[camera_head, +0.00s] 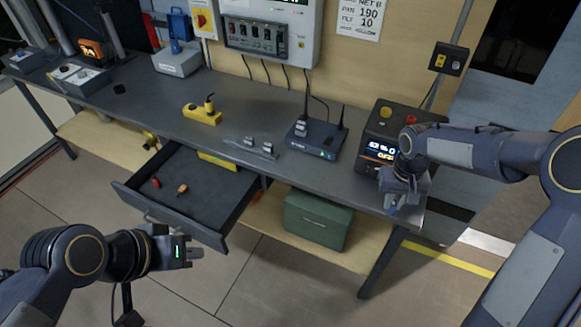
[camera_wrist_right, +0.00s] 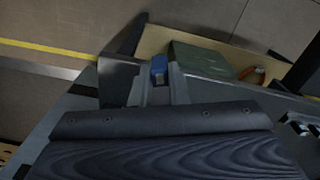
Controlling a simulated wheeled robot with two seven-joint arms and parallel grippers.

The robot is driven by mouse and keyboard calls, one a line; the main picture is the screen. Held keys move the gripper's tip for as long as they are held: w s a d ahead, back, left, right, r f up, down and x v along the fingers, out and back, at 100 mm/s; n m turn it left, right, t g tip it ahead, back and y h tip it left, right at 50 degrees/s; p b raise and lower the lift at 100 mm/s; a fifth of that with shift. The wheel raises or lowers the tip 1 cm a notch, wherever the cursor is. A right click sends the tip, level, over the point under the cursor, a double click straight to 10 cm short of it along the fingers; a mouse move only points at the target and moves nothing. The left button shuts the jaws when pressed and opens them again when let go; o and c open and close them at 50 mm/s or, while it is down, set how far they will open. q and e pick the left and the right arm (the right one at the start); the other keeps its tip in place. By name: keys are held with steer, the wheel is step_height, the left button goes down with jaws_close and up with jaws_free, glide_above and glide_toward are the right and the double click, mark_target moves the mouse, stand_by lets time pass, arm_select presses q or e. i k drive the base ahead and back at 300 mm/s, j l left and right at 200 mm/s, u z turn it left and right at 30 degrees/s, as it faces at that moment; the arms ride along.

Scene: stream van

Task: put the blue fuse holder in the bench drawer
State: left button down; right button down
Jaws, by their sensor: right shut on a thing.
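The blue fuse holder (camera_wrist_right: 159,66) is between the fingertips of my right gripper (camera_wrist_right: 158,82), which is shut on it. In the head view a bit of its blue (camera_head: 391,210) shows under my right gripper (camera_head: 397,198), at the bench's right front corner. The bench drawer (camera_head: 205,205) is pulled out at the left front of the bench. A small red piece (camera_head: 155,183) and an orange piece (camera_head: 182,188) lie in it. My left gripper (camera_head: 192,253) is empty, in front of the drawer and below its front edge, and looks open.
The grey bench (camera_head: 245,115) carries a yellow block (camera_head: 203,113), a rack with grey pieces (camera_head: 252,147), a radio with antennas (camera_head: 316,138) and a dark display unit (camera_head: 383,140) beside my right gripper. A green case (camera_head: 316,220) stands on the lower shelf, right of the drawer.

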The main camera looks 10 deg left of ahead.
mark_target(199, 207)
steer(key=j+u, duration=0.15)
steer(key=u, duration=0.25)
steer(key=i+j+u, duration=0.1)
steer(key=u, duration=0.3)
steer(key=i+j+u, duration=0.1)
steer(key=u, duration=0.3)
steer(key=i+u, duration=0.1)
steer(key=u, duration=0.3)
